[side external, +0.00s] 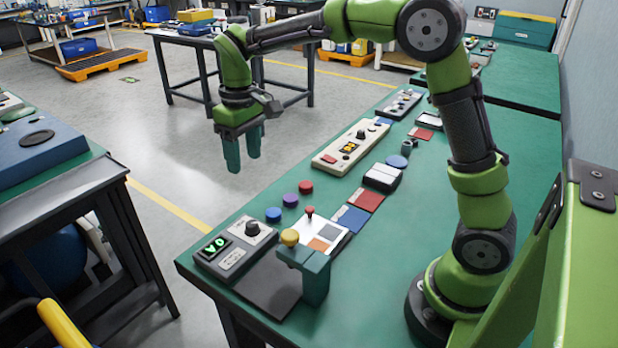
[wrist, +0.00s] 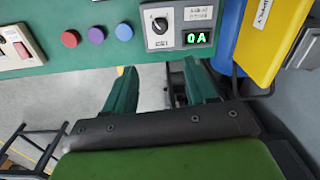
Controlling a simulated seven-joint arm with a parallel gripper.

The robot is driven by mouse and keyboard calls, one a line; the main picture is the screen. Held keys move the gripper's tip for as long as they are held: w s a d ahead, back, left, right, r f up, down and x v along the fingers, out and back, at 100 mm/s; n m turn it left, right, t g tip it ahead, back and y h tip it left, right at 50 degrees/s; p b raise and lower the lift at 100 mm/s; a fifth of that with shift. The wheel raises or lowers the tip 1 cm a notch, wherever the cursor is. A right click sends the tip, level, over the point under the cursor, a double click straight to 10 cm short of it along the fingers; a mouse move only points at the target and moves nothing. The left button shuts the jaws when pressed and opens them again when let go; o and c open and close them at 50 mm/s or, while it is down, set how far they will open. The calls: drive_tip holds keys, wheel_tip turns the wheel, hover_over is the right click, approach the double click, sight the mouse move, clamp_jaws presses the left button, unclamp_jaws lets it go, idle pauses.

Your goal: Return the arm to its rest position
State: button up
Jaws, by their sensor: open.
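My green arm reaches out over the green table (side external: 400,225) from its right side. My gripper (side external: 243,165) hangs with its fingers pointing down, beyond the table's left edge and above the grey floor. Its two dark green fingers stand apart with nothing between them. In the wrist view my gripper (wrist: 155,80) also shows open and empty, with floor visible between the fingers. It touches nothing that I can see.
On the table are a control box with a knob and lit display (side external: 233,245), blue, purple and red discs (side external: 290,200), a green stand with a yellow knob (side external: 305,270), and a beige panel (side external: 352,147). A blue-topped bench (side external: 40,150) stands at the left. Open floor lies between.

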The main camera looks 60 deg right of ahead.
drive_tip(key=s+r+m+t, duration=0.2)
drive_tip(key=s+t, duration=0.1)
drive_tip(key=s, duration=0.7)
drive_tip(key=s+d+r+m+t+y, duration=0.1)
drive_tip(key=s+r+m+t, duration=0.1)
drive_tip(key=s, duration=0.9)
drive_tip(key=shift+d+m+t+y, duration=0.3)
drive_tip(key=shift+m+t, duration=0.3)
drive_tip(key=shift+t, duration=0.4)
